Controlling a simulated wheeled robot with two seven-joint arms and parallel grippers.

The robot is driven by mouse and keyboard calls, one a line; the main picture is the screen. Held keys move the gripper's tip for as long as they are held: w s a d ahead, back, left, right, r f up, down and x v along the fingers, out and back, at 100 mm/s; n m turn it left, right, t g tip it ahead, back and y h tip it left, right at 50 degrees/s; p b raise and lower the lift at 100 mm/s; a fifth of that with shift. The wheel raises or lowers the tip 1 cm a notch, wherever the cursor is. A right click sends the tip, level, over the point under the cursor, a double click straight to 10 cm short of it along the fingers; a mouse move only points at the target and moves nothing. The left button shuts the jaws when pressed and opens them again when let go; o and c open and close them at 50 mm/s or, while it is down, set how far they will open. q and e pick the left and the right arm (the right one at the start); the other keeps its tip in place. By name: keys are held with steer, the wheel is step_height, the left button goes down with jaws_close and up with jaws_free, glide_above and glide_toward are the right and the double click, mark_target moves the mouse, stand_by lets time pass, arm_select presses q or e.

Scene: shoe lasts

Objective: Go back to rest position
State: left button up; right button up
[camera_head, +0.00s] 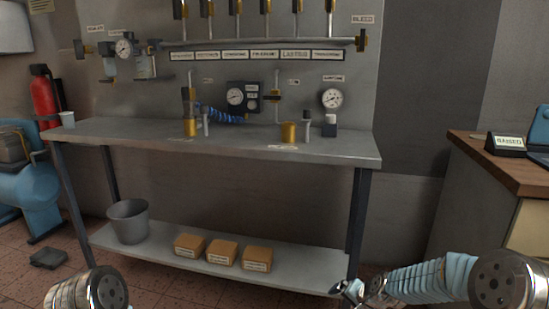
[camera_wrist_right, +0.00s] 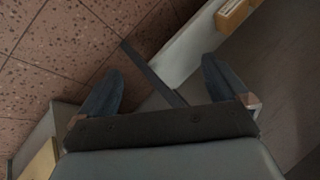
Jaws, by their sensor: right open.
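My right arm comes in low at the right of the head view, and its right gripper (camera_head: 347,289) shows small near the bottom edge, by the bench's front right leg. In the right wrist view the two dark fingers of this gripper (camera_wrist_right: 162,70) stand wide apart with nothing held between them. Floor and part of the bench frame show beyond them. Of my left arm only a metal joint shows at the bottom left of the head view. My left gripper is out of view.
A grey workbench (camera_head: 240,144) with gauges and brass cups stands ahead. Its lower shelf (camera_head: 300,269) bears a grey bucket (camera_head: 129,221) and three brown boxes (camera_head: 222,252). A wood-topped counter (camera_head: 500,168) stands right, blue machinery (camera_head: 32,185) left.

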steer(key=s+a+f+n+g, duration=0.2)
steer(key=s+a+f, duration=0.1)
steer(key=s+f, duration=0.4)
steer(key=s+a+f+n+g, duration=0.1)
steer(key=s+a+f, duration=0.2)
steer(key=s+f, duration=0.45)
steer(key=s+a+f+n+g, duration=0.1)
steer(key=s+a+f, duration=0.1)
steer(key=s, duration=0.6)
steer(key=s+a+f+n+g+y, duration=0.1)
steer(key=s+a+f+n+g, duration=0.1)
steer(key=s, duration=0.6)
steer(key=shift+s+a, duration=0.2)
steer(key=shift+s, duration=0.05)
